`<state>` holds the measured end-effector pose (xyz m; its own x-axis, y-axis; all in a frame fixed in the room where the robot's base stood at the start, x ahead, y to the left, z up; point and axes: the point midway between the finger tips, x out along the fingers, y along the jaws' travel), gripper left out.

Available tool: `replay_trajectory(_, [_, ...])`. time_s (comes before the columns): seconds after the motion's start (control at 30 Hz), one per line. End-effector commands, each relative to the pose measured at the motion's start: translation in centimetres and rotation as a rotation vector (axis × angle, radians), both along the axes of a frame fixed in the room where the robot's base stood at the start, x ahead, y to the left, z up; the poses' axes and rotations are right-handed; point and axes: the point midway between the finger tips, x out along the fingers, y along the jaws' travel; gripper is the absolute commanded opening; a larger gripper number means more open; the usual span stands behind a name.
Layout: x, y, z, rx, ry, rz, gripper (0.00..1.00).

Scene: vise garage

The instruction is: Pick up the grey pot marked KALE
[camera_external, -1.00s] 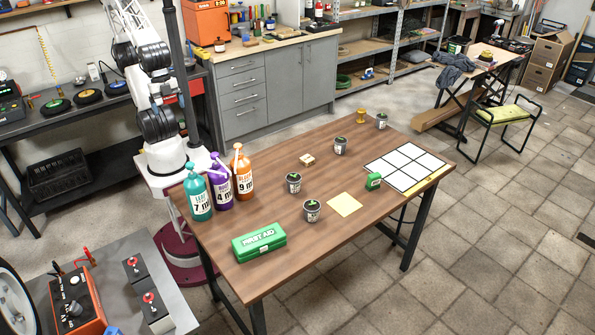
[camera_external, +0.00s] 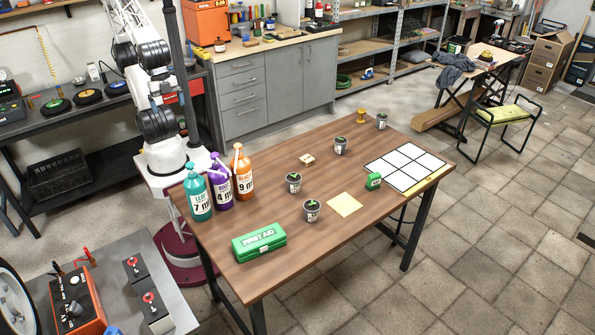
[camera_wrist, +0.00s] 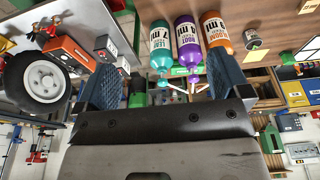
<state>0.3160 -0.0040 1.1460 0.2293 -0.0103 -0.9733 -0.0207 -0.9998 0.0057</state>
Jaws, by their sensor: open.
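One grey pot also shows in the wrist view (camera_wrist: 252,40), seen upside down. My gripper (camera_wrist: 162,82) is open and empty in the wrist view, its two fingers wide apart. It is away from the pots.
Teal (camera_external: 196,195), purple (camera_external: 221,185) and orange (camera_external: 241,175) bottles stand at the table's left, nearest my arm.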

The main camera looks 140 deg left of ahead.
Motion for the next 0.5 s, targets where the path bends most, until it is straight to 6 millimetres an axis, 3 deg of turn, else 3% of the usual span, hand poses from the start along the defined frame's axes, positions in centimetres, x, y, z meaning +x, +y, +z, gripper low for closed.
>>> replay_trajectory(0.27, [0.0, 0.0, 4.6, 0.0, -0.004, 0.0, 0.95])
replay_trajectory(0.5, [2.0, 0.1, 4.9, -0.065, 0.028, 0.093, 0.95])
